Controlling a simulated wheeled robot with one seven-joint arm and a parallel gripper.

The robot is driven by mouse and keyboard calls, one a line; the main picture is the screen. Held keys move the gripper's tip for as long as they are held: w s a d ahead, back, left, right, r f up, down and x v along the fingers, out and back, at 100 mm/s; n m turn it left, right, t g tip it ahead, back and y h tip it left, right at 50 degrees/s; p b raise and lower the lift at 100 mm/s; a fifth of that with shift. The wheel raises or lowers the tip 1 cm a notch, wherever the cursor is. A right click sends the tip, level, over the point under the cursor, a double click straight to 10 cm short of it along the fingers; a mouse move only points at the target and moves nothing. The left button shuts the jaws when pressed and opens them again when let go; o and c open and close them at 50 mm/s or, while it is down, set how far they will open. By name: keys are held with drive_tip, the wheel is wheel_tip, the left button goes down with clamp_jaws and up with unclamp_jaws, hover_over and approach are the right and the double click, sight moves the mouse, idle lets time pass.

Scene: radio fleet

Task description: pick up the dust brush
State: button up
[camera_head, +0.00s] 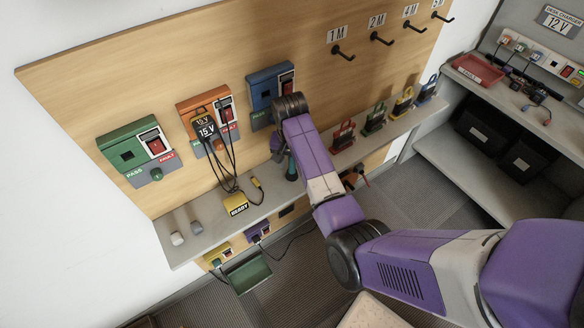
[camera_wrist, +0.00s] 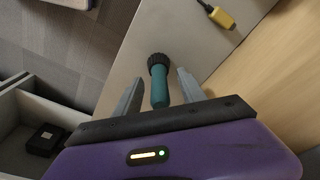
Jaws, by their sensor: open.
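The dust brush has a teal handle and a round dark bristle head. In the wrist view the brush (camera_wrist: 159,88) is between my two gripper fingers, its handle pointing toward my palm and its head beyond the fingertips on the grey shelf. My gripper (camera_wrist: 160,77) is open, with a gap showing on each side of the handle. In the head view the teal part of the brush (camera_head: 291,170) shows just below my wrist, and my gripper is mostly hidden by my arm.
The narrow grey shelf (camera_head: 273,199) runs along a wooden board (camera_head: 260,45). Green (camera_head: 137,148), orange (camera_head: 209,115) and blue (camera_head: 268,90) boxes hang above it. A yellow plug (camera_wrist: 221,18) lies near the brush. Several coloured clip-like items stand farther right on the shelf.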

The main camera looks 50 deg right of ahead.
clamp_jaws()
drive_tip(key=shift+r, duration=0.1)
